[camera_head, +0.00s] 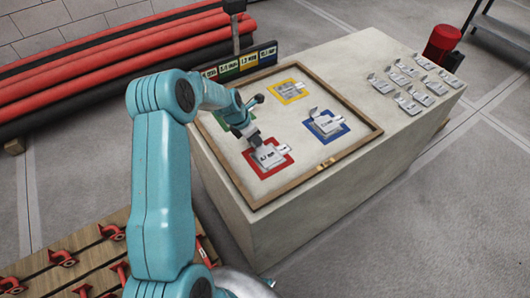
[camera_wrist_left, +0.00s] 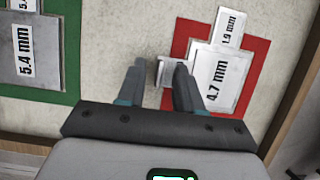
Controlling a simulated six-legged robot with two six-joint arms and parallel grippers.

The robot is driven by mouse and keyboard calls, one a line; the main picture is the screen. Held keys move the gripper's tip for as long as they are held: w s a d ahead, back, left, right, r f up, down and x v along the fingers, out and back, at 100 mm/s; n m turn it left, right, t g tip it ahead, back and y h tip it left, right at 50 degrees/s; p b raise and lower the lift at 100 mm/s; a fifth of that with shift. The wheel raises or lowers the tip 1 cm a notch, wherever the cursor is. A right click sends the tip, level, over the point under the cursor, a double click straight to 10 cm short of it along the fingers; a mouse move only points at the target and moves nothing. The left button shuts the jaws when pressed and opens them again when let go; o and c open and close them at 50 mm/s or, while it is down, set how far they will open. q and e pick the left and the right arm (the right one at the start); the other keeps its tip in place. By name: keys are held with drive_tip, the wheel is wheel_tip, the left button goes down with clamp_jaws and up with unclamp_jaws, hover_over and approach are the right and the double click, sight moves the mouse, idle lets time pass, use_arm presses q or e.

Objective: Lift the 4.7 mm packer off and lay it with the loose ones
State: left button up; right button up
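The 4.7 mm packer (camera_wrist_left: 217,82), a pale metal plate with a printed label, lies on top of the stack on the red square (camera_wrist_left: 259,61); this stack also shows in the head view (camera_head: 268,155). A plate marked 1.9 mm (camera_wrist_left: 231,27) sticks out from under it. A small grey tab (camera_wrist_left: 161,72) stands at the packer's left edge in the wrist view. My left gripper (camera_wrist_left: 158,80) is open, its fingers around the tab with a gap at the left finger; contact at the right finger is unclear. The loose packers (camera_head: 408,80) lie in rows on the plinth's right. My right gripper is not in view.
A wooden-rimmed tray (camera_head: 318,168) holds green, yellow (camera_head: 289,91), blue (camera_head: 327,126) and red squares with packers. Labelled boards (camera_head: 240,62) stand behind its rim. A red cylinder (camera_head: 442,42) stands beyond the plinth (camera_head: 375,60). Bare plinth top separates tray and loose packers.

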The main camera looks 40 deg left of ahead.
use_arm(q)
clamp_jaws()
